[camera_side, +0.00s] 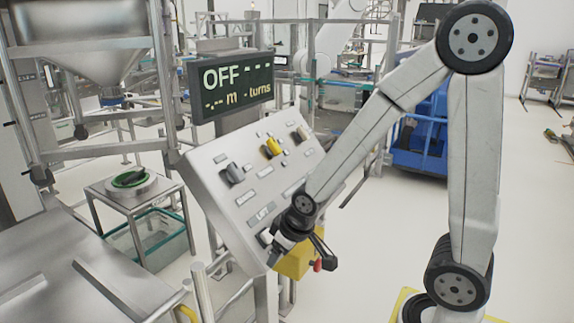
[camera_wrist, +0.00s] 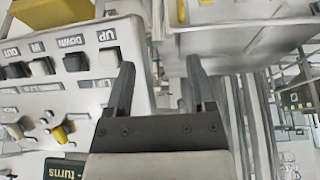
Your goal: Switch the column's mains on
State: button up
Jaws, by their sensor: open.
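The control panel (camera_side: 222,200) is a sloped grey board with knobs and buttons. The display (camera_side: 232,84) above it reads OFF with dashes. Under the panel's lower edge is a yellow box (camera_side: 292,264), and a small red part (camera_side: 317,266) shows beside it, partly behind my gripper. I cannot tell whether the red part is a switch handle. My gripper (camera_side: 322,250) is open and empty at the panel's lower right corner. In the wrist view its fingers (camera_wrist: 160,72) are apart beside the panel edge, and the yellow box (camera_wrist: 52,10) is at upper left.
In the wrist view the UP, DOWN, IN and OUT buttons (camera_wrist: 75,62) lie left of my fingers. A yellow knob (camera_side: 272,147) is on the panel. A small steel table (camera_side: 130,200) stands at left; a blue bin (camera_side: 425,135) stands behind my arm.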

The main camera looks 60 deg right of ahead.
jog(key=w+d+r+t, duration=0.2)
jog(key=w+d+t, duration=0.45)
jog(key=w, duration=0.45)
jog(key=t, duration=0.5)
send_near(239, 172)
notch_tip(239, 172, down, 3)
jog(key=w, duration=0.3)
jog(key=shift+d+r+t, duration=0.2)
jog(key=shift+r+t, duration=0.6)
jog(key=shift+t, duration=0.15)
jog(key=shift+w, duration=3.85)
grip_shut()
